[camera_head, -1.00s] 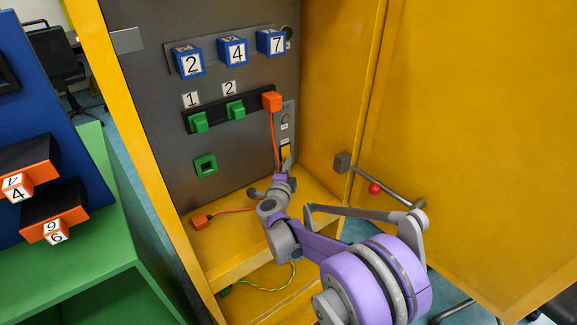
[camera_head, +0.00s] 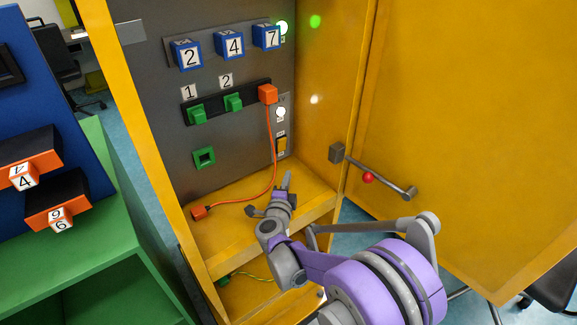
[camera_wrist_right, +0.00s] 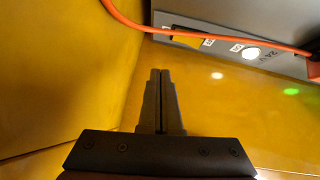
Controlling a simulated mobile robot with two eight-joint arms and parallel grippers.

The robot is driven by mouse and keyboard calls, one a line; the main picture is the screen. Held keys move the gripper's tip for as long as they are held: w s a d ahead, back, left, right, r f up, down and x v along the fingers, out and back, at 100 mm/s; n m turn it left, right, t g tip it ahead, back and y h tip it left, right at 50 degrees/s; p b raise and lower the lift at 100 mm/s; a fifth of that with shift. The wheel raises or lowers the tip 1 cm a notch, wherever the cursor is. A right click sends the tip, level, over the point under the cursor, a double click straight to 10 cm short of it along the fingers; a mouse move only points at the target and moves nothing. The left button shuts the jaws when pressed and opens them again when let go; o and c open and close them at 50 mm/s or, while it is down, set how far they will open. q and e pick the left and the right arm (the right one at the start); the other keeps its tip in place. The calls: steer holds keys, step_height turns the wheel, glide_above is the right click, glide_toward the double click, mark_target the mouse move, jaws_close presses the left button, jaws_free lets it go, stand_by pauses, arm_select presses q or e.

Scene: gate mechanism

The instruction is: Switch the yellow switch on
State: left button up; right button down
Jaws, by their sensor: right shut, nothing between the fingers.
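The yellow switch (camera_head: 281,145) is on a grey plate at the right side of the cabinet's back panel. Above it a round white lamp (camera_head: 281,112) is lit, and a green lamp (camera_head: 282,27) glows at the top right of the panel. In the wrist view the yellow switch (camera_wrist_right: 190,36) and the lit lamp (camera_wrist_right: 250,53) lie beyond the fingers, with an orange cable crossing in front. My right gripper (camera_head: 287,180) is shut and empty, below the switch and apart from it; its closed fingers also show in the wrist view (camera_wrist_right: 160,75). My left gripper is out of view.
The orange cable (camera_head: 273,160) runs from an orange plug (camera_head: 267,94) down to an orange connector (camera_head: 199,212) on the cabinet floor. Green plugs (camera_head: 197,115) sit beside it. The open yellow door (camera_head: 470,120) with its handle (camera_head: 385,184) stands at the right.

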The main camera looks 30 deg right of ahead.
steer(key=shift+f+v, duration=0.15)
steer(key=shift+v, duration=0.85)
steer(key=shift+f+v, duration=0.15)
steer(key=shift+v, duration=0.85)
